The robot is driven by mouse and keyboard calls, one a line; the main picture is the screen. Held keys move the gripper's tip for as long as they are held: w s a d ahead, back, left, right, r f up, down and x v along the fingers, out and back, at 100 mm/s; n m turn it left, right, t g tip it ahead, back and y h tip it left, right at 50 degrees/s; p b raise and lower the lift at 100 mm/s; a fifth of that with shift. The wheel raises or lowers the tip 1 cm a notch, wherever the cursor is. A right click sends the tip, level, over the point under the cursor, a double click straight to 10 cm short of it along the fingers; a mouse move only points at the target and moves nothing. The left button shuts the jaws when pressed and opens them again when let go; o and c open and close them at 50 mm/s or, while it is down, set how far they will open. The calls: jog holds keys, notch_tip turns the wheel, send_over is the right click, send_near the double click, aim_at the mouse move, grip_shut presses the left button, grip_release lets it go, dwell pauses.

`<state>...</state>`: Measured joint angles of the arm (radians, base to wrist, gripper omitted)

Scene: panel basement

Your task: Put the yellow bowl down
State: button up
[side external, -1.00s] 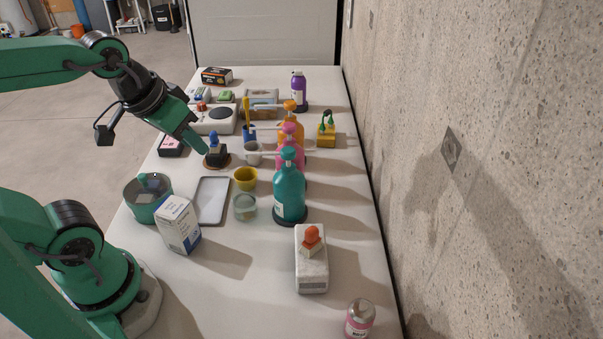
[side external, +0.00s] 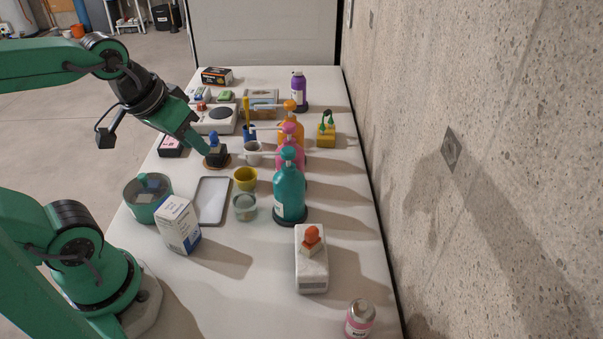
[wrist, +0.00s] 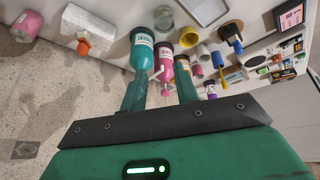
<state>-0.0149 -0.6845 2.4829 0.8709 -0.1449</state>
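The yellow bowl (side external: 245,179) stands upright on the white table, behind a small glass jar (side external: 245,206) and right of a grey tray (side external: 212,201). In the wrist view the yellow bowl (wrist: 188,38) shows small, beyond the bottles. My gripper (side external: 202,149) is above the table to the left of and farther back than the bowl, apart from it. In the wrist view my gripper (wrist: 160,88) has its two green fingers spread, with nothing held between them. The bottles seen in the gap are farther off.
Teal (side external: 290,192), pink (side external: 289,150) and orange (side external: 291,122) pump bottles line the bowl's right side. A white mug (side external: 253,154) stands behind it. A carton (side external: 179,224) and green pot (side external: 146,199) are at left. The front middle of the table is clear.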

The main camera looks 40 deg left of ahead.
jog(key=w+a+f+n+g, duration=0.25)
jog(key=w+f+n, duration=0.4)
jog(key=n, duration=1.75)
send_near(244, 175)
jog(key=s+d, duration=0.2)
jog(key=d, duration=0.2)
jog(key=shift+g+x, duration=0.25)
jog(key=shift+x, duration=0.85)
jog(key=shift+f, duration=0.1)
jog(key=shift+x, duration=2.8)
jog(key=shift+s+a, duration=0.1)
jog(key=shift+a, duration=0.05)
jog(key=shift+c, duration=0.4)
grip_shut()
